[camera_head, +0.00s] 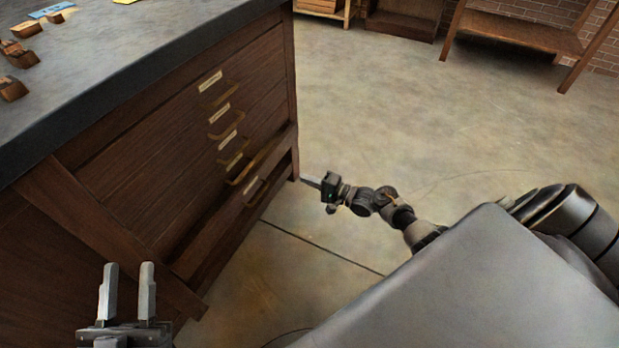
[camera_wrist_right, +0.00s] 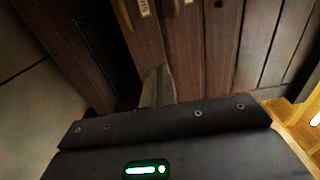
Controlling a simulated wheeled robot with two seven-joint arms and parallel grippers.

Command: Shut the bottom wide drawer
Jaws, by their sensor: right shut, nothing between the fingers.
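The bottom wide drawer (camera_head: 225,222) is the lowest in the dark wooden cabinet. It stands out a little from the cabinet face, with a dark gap above its front. My right gripper (camera_head: 312,182) is shut and empty, just right of the drawer's far end, low near the floor. In the right wrist view, its closed fingers (camera_wrist_right: 157,86) point at the wooden drawer fronts; I cannot tell whether they touch. My left gripper (camera_head: 127,288) is open and empty, at the lower left in front of the cabinet.
Above the bottom drawer are several closed drawers with paper labels and brass handles (camera_head: 219,113). The dark worktop (camera_head: 120,70) carries small wooden blocks (camera_head: 20,55) at its left. The floor (camera_head: 400,130) right of the cabinet is clear. Wooden benches (camera_head: 515,32) stand at the back.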

